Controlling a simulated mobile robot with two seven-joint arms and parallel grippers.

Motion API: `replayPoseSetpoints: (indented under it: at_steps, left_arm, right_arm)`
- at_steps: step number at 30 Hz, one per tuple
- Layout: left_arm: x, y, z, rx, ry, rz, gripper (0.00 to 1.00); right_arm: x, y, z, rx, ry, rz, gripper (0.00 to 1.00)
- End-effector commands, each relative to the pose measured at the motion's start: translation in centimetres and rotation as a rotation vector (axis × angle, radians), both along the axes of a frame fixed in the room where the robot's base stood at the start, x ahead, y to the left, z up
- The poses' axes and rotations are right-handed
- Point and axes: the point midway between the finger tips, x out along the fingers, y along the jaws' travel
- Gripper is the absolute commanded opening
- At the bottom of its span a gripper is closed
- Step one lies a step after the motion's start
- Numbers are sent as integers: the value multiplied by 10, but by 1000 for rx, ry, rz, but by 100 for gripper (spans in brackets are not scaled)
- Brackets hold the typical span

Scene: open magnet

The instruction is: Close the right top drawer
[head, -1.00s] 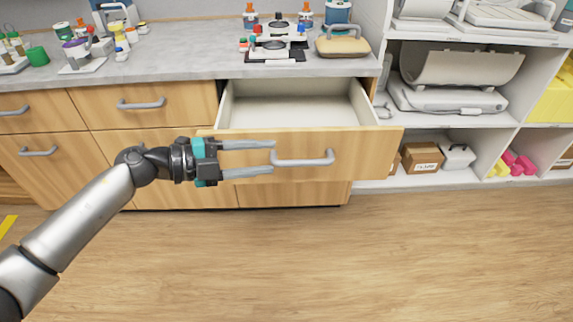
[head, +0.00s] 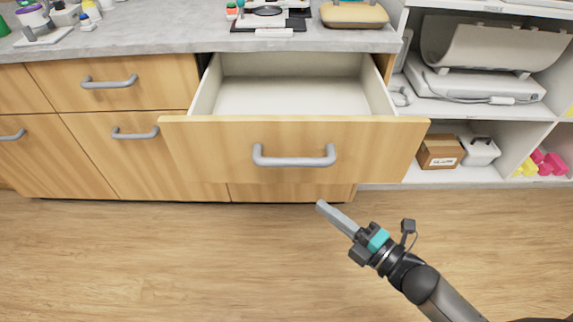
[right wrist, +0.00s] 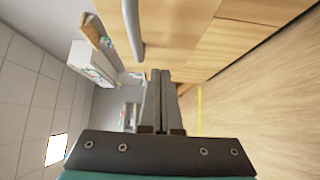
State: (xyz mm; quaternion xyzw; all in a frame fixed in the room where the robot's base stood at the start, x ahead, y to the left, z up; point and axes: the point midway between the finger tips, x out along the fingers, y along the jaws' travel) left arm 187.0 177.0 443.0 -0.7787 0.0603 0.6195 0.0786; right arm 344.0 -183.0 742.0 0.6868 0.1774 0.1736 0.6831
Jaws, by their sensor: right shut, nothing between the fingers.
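The right top drawer (head: 365,150) is pulled out from the wooden cabinet. Its front stands well ahead of the cabinet face, and its white inside (head: 290,95) looks empty. A grey bar handle (head: 293,160) is on its front. My right gripper (head: 320,205) is shut and empty, below and a little right of the handle, apart from the drawer in the head view. In the right wrist view the shut fingers (right wrist: 160,75) point past the grey handle (right wrist: 131,28). My left gripper is not in view.
The grey countertop (head: 130,35) above holds a microscope-like device, a tan-topped case (head: 354,14) and small bottles. An open white shelf (head: 520,110) with a cardboard box (head: 440,151) stands right of the drawer. The wooden floor (head: 150,260) in front is clear.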

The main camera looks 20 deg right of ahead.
Motion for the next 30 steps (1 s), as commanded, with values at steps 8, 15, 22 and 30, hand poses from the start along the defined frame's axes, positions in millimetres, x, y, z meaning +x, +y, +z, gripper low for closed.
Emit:
replayPoseSetpoints:
  at_steps: [8, 15, 22, 30]
  left_arm:
    - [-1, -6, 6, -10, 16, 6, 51]
    - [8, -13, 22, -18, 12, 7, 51]
    - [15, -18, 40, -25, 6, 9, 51]
    - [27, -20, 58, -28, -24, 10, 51]
  right_arm:
    - [22, 13, 2, -5, -13, 7, 0]
    - [59, 33, 1, -4, -11, 6, 0]
    - [91, 51, 1, -4, -10, 5, 0]
    - [119, 40, 1, -6, -8, 4, 0]
